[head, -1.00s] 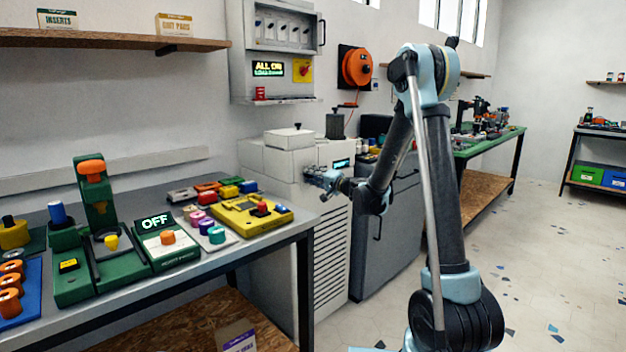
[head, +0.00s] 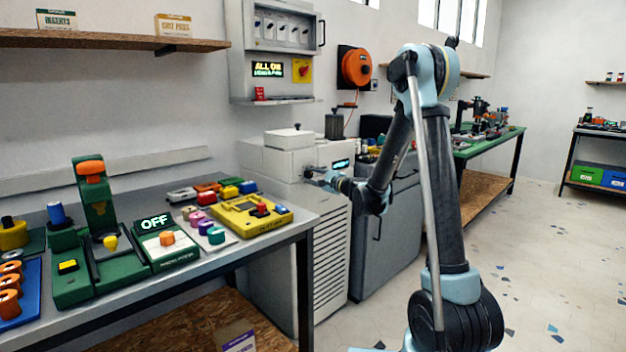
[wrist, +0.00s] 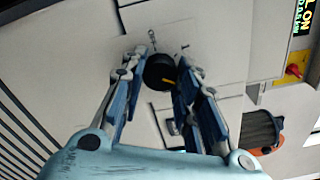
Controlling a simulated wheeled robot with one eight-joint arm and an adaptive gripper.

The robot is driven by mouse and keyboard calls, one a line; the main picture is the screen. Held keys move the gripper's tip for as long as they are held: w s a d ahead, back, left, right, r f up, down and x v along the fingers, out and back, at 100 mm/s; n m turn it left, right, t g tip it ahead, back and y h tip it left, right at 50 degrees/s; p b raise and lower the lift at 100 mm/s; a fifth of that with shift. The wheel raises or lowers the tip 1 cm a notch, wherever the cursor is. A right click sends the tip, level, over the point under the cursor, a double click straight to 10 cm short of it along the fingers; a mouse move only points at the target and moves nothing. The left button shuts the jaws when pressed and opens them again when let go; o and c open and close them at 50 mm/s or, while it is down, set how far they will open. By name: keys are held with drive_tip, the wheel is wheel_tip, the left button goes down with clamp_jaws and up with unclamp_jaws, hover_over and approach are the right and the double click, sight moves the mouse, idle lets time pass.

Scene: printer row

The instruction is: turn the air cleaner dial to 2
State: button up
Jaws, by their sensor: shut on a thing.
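The air cleaner (head: 335,250) is a tall pale cabinet with slatted vents, standing past the end of the workbench. Its small lit display (head: 341,163) shows on the front near the top; I cannot read it. The dial (wrist: 160,72) is a dark round knob on the pale front panel in the wrist view. My gripper (wrist: 159,75) is shut on the dial, one blue-grey finger on each side. In the head view my gripper (head: 312,174) reaches the front of the cabinet, and the dial is hidden there. Thin marks show on the panel around the dial.
A workbench (head: 290,232) with a green press, a box reading OFF (head: 155,222) and a yellow unit (head: 250,213) stands at the left. A wall panel (head: 275,50) reads ALL ON. A grey cabinet (head: 385,235) stands right of the air cleaner. The floor at right is clear.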

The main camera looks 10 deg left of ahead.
drive_tip(key=shift+s+m, duration=0.1)
drive_tip(key=shift+m, duration=0.2)
idle(0.4)
drive_tip(key=o, duration=1.1)
drive_tip(key=shift+d, duration=0.1)
drive_tip(key=v, duration=1.1)
drive_tip(key=shift+s+d+f, duration=0.1)
drive_tip(key=shift+s+d, duration=0.15)
drive_tip(key=shift+d, duration=0.05)
